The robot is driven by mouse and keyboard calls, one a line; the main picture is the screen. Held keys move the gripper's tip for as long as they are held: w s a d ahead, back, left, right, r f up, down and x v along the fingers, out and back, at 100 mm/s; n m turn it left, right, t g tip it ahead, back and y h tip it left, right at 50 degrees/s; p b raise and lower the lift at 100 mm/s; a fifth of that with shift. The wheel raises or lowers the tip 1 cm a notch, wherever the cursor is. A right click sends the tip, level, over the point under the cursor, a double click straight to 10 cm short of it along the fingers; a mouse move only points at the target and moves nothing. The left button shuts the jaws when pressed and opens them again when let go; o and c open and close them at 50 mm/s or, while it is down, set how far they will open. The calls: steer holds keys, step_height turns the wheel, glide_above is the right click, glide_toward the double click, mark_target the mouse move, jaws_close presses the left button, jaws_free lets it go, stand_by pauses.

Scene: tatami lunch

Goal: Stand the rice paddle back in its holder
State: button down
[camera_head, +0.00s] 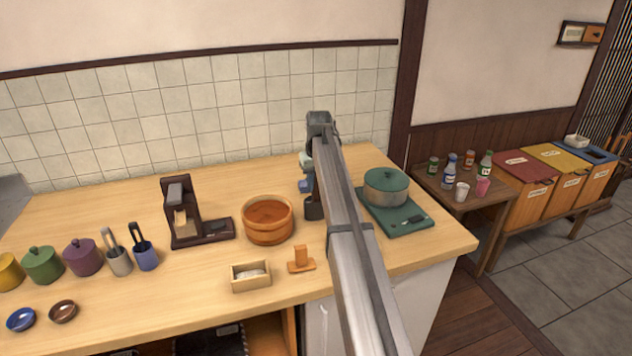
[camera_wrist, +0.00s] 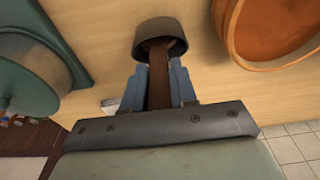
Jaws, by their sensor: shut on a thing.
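The holder is a dark brown cup (camera_head: 314,208) on the wooden counter, between the rice tub and the green pot. In the wrist view the holder (camera_wrist: 160,30) is straight ahead of the fingertips. My gripper (camera_head: 305,186) is low over the counter beside the holder, partly hidden behind my arm in the head view. In the wrist view its blue fingers (camera_wrist: 165,85) are shut on the brown rice paddle (camera_wrist: 158,80). The paddle reaches from between the fingers to the holder's mouth and appears to enter it. How deep it sits, I cannot tell.
The wooden rice tub (camera_head: 267,222) stands close to the left. The green lidded pot (camera_head: 387,192) on its teal board (camera_head: 400,222) is close to the right. A small wooden stand (camera_head: 301,262) and a box (camera_head: 251,285) lie in front. The tiled wall (camera_head: 230,115) is behind.

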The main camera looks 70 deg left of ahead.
steer(key=shift+f, duration=0.3)
steer(key=c, duration=0.8)
jaws_free()
steer(key=o, duration=0.5)
steer(key=shift+o, duration=0.2)
steer(key=shift+r, duration=0.2)
steer(key=shift+r, duration=3.35)
